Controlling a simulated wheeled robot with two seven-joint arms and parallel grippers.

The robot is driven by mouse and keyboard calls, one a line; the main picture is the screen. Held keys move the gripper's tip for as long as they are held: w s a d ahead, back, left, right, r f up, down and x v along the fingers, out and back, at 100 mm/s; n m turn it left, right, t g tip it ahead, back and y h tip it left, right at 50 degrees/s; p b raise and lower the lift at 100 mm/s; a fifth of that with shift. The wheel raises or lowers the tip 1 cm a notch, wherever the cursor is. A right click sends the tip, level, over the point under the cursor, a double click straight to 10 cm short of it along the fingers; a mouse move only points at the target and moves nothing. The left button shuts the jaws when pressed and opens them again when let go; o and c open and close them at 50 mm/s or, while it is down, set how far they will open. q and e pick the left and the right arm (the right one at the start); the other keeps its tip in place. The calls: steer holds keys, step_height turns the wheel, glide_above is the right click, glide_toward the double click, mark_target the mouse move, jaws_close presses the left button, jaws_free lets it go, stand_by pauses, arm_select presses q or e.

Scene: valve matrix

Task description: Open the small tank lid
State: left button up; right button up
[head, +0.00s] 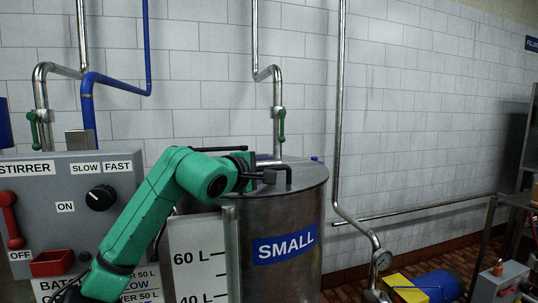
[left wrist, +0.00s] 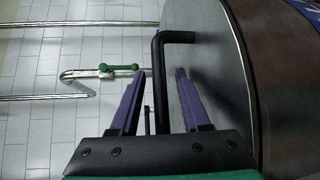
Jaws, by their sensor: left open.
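The small tank (head: 305,215) is a metal cylinder with a blue SMALL label. Its flat grey lid (head: 308,176) looks closed and also fills the upper right of the left wrist view (left wrist: 212,55). A black bent handle (head: 288,172) stands on the lid. My left gripper (head: 268,177) is over the lid at the handle. In the left wrist view its purple fingers (left wrist: 159,75) are open, with the black handle bar (left wrist: 160,90) between them. I cannot tell whether either finger touches the bar. My right gripper is not in view.
A stirrer panel (head: 60,192) with a black knob and red lever stands at the left. A level scale (head: 196,262) is in front of the tank. Pipes with green valve handles (head: 282,125) run along the tiled wall. A vertical pipe (head: 338,120) passes right of the tank.

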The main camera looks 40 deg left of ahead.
arm_select(q)
steer(key=shift+w, duration=0.35)
steer(key=shift+f, duration=0.1)
jaws_close()
stand_by(1.1)
